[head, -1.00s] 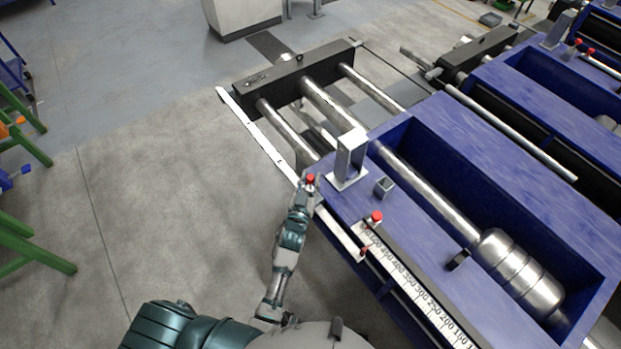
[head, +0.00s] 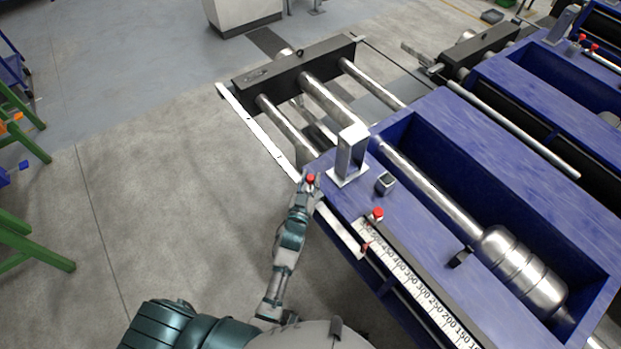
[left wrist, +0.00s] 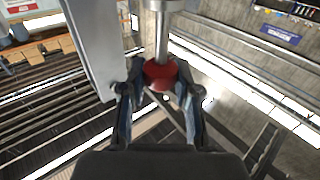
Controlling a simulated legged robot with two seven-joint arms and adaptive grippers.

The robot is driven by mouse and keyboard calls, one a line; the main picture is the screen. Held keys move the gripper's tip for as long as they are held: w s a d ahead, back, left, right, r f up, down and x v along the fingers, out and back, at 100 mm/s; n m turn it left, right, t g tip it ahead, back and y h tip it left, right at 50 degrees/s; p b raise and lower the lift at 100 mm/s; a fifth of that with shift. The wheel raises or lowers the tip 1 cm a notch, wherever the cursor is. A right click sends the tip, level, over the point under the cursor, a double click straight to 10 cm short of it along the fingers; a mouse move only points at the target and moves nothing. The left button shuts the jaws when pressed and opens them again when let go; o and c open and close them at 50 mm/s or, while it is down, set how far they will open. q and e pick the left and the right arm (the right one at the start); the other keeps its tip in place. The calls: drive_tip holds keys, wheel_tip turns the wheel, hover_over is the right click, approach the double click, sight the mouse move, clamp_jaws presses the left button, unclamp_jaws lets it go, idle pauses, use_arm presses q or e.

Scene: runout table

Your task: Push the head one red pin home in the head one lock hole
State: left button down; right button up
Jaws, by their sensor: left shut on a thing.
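My left gripper (head: 309,184) is at the near corner of the blue machine, by the upright metal bracket. It is shut on a red-headed pin (head: 311,178). In the left wrist view the gripper (left wrist: 160,92) has its fingers on both sides of the red head (left wrist: 160,73), with a metal shank running up from it into a grey metal part. The lock hole is hidden, and I cannot tell how deep the pin sits. My right gripper is not in view.
The blue machine frame (head: 431,105) fills the right side. Another red knob (head: 377,214) stands beside the printed scale (head: 425,292). A metal bracket (head: 349,160) and a small square socket (head: 385,183) rise close by.

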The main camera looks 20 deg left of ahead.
use_arm(q)
drive_tip(key=shift+f, duration=0.4)
drive_tip(key=c, duration=0.7)
unclamp_jaws()
drive_tip(key=shift+c, duration=0.2)
drive_tip(key=s, duration=1.2)
drive_tip(key=shift+d+f, duration=0.2)
